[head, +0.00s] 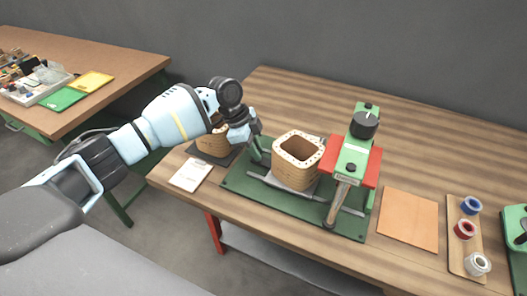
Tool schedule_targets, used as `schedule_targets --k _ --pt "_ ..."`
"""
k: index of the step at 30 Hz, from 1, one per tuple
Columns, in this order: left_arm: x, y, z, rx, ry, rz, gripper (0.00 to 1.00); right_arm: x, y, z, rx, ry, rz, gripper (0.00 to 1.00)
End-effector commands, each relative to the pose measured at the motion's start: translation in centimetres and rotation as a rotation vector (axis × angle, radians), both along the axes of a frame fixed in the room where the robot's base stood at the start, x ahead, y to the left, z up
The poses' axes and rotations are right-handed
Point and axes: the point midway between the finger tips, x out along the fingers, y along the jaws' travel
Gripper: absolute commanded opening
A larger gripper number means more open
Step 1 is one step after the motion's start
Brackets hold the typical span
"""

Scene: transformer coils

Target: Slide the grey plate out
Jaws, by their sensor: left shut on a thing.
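The grey plate (262,180) lies low on the green base (235,183), under a tan, square-sided coil (291,174) with an open top. Most of the plate is hidden by the coil. My left gripper (253,140) reaches in from the left, above the left end of the plate. It is shut on a small green upright piece (264,157) there. Whether this piece is fixed to the plate is too small to tell. My right gripper is not in view.
A green and red press (356,155) with a black knob stands right of the coil. A second coil (213,144) on a dark mat sits behind my left gripper. A white card (190,175) lies left of the base. A tan sheet (408,219) and several spools (465,229) lie right.

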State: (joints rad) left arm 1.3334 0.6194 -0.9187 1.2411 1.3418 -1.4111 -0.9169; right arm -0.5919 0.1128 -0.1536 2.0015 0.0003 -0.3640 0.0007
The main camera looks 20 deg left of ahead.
Motion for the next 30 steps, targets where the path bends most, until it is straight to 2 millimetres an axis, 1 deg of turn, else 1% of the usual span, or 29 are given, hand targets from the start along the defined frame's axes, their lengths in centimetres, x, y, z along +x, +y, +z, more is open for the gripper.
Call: schedule_targets --k 5,6,10,20,23,30 --pt "0.0 0.0 0.1 -0.002 -0.001 0.000 0.00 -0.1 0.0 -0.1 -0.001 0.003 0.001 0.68" --pt "0.0 0.0 0.1 -0.002 -0.001 0.001 0.18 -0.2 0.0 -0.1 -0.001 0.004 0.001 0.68" --pt "0.0 0.0 0.1 -0.002 -0.001 0.001 0.35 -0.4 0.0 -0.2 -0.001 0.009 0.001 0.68" --pt "0.0 0.0 0.3 -0.001 -0.002 0.002 0.36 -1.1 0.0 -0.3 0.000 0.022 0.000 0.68" --pt "0.0 0.4 1.1 -0.001 -0.004 0.002 0.36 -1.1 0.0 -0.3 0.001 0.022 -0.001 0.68" --pt "-0.3 1.8 4.7 -0.001 -0.005 0.003 0.36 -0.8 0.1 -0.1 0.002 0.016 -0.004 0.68"
